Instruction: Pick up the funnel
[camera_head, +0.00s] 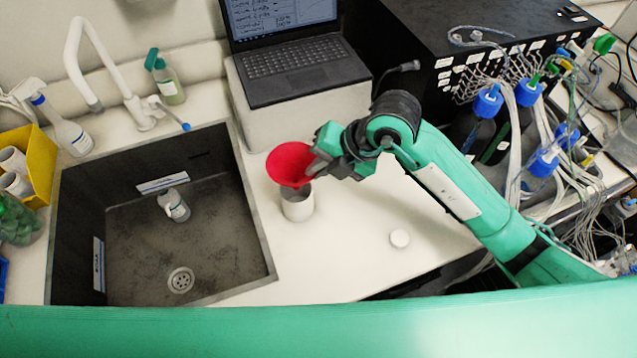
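A red funnel (289,163) sits over a white cylindrical container (298,203) on the counter right of the sink, its wide mouth up and its lower end at the container's top. My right gripper (314,160) is at the funnel's right rim, its fingers pointing left. The fingertips are small and partly overlap the rim, so I cannot tell whether they are closed on it. My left gripper is not in view.
A dark sink (140,235) with a small bottle (174,205) in it lies to the left. A laptop (295,60) stands on a white block behind. Bottles with blue caps (487,100) and cables crowd the right.

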